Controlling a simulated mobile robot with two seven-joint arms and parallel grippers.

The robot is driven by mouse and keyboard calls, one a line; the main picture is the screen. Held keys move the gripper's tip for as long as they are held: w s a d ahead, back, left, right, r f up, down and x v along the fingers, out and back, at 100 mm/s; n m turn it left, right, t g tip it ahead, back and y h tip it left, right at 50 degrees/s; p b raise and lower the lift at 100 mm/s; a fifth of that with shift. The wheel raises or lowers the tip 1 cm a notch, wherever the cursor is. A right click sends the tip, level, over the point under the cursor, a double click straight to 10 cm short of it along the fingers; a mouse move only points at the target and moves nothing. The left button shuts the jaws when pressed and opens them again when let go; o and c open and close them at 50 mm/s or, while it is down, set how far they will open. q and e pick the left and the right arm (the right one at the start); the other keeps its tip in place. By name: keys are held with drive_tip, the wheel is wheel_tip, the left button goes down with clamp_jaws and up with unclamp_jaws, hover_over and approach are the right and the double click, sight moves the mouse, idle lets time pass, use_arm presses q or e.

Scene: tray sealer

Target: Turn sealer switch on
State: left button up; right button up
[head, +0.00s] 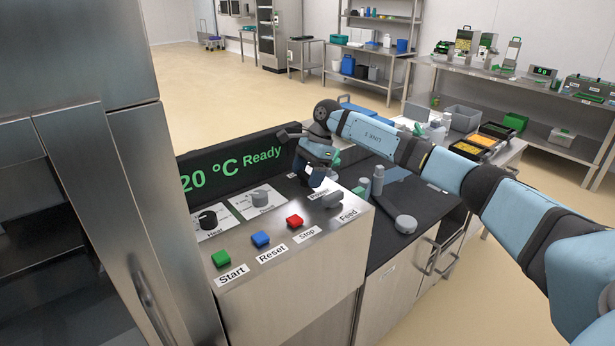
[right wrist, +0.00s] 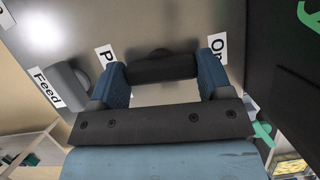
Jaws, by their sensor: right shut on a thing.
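The sealer's control panel (head: 275,240) is a sloped metal box with a dark display (head: 235,165) reading "20 °C Ready". My right gripper (head: 312,180) is at the panel's far right end, above the label partly reading "Power" (head: 319,194). In the right wrist view its blue fingers (right wrist: 160,85) stand on either side of a dark switch (right wrist: 160,66) and are shut on it. A label starting with "P" (right wrist: 105,58) and an "On" label (right wrist: 217,62) lie beside the fingers. The switch is mostly hidden in the head view. My left gripper is out of view.
A grey Feed lever (head: 332,200) sits close to the gripper and also shows in the wrist view (right wrist: 68,82). Green Start (head: 221,258), blue Reset (head: 261,239) and red Stop (head: 295,221) buttons line the front. Two dials stand behind them. A dark counter with bottles adjoins at right.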

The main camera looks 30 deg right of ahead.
drive_tip(key=shift+n, duration=0.6)
drive_tip(key=o, duration=0.9)
drive_tip(key=v, duration=1.4)
drive_tip(key=shift+w+a, duration=0.1)
drive_tip(key=shift+w, duration=0.15)
drive_tip(key=shift+f, duration=0.1)
